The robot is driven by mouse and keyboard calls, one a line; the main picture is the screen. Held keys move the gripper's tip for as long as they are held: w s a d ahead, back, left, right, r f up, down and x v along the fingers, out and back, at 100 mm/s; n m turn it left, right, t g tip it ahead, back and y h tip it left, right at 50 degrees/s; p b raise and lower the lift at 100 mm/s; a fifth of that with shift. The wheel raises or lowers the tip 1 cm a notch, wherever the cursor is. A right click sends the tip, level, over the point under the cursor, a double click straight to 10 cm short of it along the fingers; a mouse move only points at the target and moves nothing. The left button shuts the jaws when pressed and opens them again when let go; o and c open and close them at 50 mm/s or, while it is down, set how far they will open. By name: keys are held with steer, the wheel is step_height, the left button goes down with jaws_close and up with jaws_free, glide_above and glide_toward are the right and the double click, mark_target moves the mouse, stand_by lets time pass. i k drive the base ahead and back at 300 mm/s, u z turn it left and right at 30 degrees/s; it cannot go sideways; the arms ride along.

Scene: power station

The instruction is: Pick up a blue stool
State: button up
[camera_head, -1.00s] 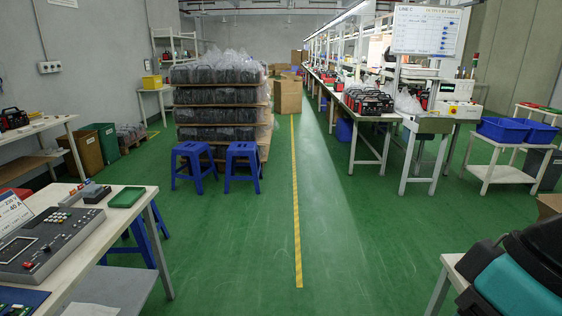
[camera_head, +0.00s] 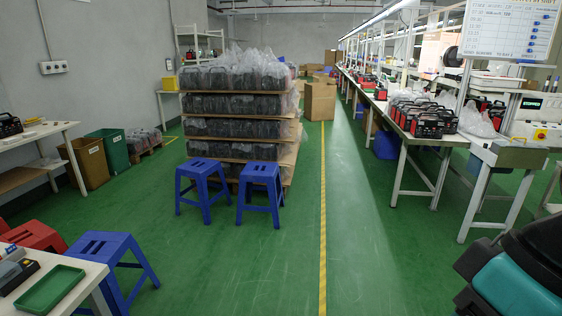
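Two blue stools stand side by side on the green floor in front of the stacked pallet, the left one (camera_head: 202,170) and the right one (camera_head: 260,175). Both are upright with nothing on their seats. A third blue stool (camera_head: 105,245) stands nearer, at the lower left, beside the white table. My gripper is not in view; a teal and black body (camera_head: 520,270) fills the lower right corner.
A pallet stack of bagged black units (camera_head: 235,105) stands behind the two stools. A white table (camera_head: 88,285) with a green tray (camera_head: 50,288) is at lower left. Workbenches (camera_head: 440,139) line the right. Floor along the yellow line (camera_head: 322,210) is clear.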

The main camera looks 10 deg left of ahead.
mark_target(201, 188)
steer(key=u, duration=0.2)
steer(key=i, duration=2.05)
steer(key=u, duration=0.75)
steer(key=i, duration=2.3)
steer(key=u, duration=0.7)
steer(key=i, duration=1.55)
steer(key=u, duration=0.3)
